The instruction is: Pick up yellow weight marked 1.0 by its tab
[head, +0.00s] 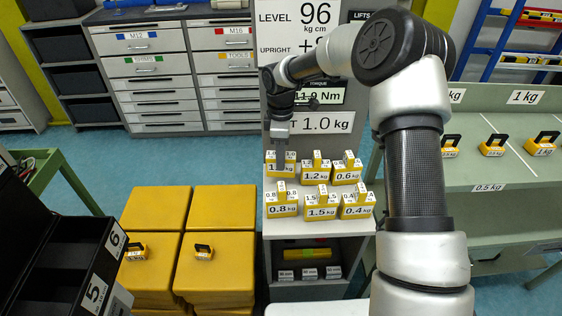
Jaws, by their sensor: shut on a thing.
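The yellow weight (290,168) stands at the back left of a group of yellow weights on a light shelf top. My gripper (282,158) points down and is shut on the weight's top tab. The fingertips and the tab are small and partly hidden in the head view. The weight appears upright and at the level of its neighbours; I cannot tell whether it touches the shelf.
Weights marked 1.2 kg (315,176) and 0.6 kg (347,177) stand to the right. Weights marked 0.8 kg (282,210), 1.5 kg (321,213) and 0.4 kg (357,211) stand in front. A panel (312,123) reading 1.0 kg rises behind. Yellow stacks (155,208) stand left.

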